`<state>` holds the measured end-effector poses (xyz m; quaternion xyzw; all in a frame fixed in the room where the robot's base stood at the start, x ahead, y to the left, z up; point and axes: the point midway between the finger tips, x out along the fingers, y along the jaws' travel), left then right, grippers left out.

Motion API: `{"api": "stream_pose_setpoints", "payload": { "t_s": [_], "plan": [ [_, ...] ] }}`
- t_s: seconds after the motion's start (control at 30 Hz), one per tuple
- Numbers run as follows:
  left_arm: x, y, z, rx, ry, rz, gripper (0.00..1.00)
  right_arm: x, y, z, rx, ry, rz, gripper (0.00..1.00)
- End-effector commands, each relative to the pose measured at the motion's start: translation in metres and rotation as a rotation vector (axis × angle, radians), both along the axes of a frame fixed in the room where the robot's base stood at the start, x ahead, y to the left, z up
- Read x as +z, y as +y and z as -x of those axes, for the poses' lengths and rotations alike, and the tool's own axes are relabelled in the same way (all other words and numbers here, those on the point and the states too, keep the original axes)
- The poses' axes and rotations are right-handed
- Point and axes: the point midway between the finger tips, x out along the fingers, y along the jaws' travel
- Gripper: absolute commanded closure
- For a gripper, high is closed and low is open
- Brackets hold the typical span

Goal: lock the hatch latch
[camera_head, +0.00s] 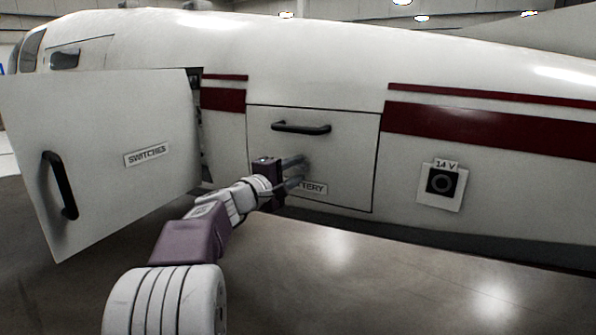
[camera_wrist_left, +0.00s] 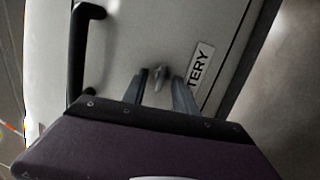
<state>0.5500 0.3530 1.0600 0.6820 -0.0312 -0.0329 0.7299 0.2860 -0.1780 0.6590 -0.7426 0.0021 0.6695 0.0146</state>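The battery hatch (camera_head: 340,155) is a white panel with a black handle (camera_head: 301,127), and it sits closed in the aircraft's side. Its label, partly covered, reads "TTERY". A small grey latch (camera_wrist_left: 159,78) shows on the hatch in the left wrist view, beside the label (camera_wrist_left: 201,65). My left gripper (camera_head: 298,172) is at the hatch's lower left, just below the handle. Its fingers (camera_wrist_left: 161,90) are spread, with the latch between and just beyond their tips. I cannot tell whether they touch it. In the head view the fingers hide the latch. My right gripper is not in view.
A hatch door marked "SWITCHES" (camera_head: 105,150) stands open at the left, near my left arm. A black 14 V socket (camera_head: 440,183) is on the fuselage at the right. The floor (camera_head: 400,285) in front is clear.

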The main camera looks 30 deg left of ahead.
Motion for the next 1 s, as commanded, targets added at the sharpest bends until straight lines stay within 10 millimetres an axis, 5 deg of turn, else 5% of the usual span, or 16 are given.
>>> {"api": "stream_pose_setpoints", "payload": {
  "t_s": [0.47,1.0],
  "plan": [
    [-0.001,0.000,0.001,-0.001,0.000,0.001,0.58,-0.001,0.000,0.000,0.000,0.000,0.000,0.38],
    [-0.002,0.005,0.048,0.000,0.000,0.001,0.58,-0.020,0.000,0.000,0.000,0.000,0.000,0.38]
  ]
}}
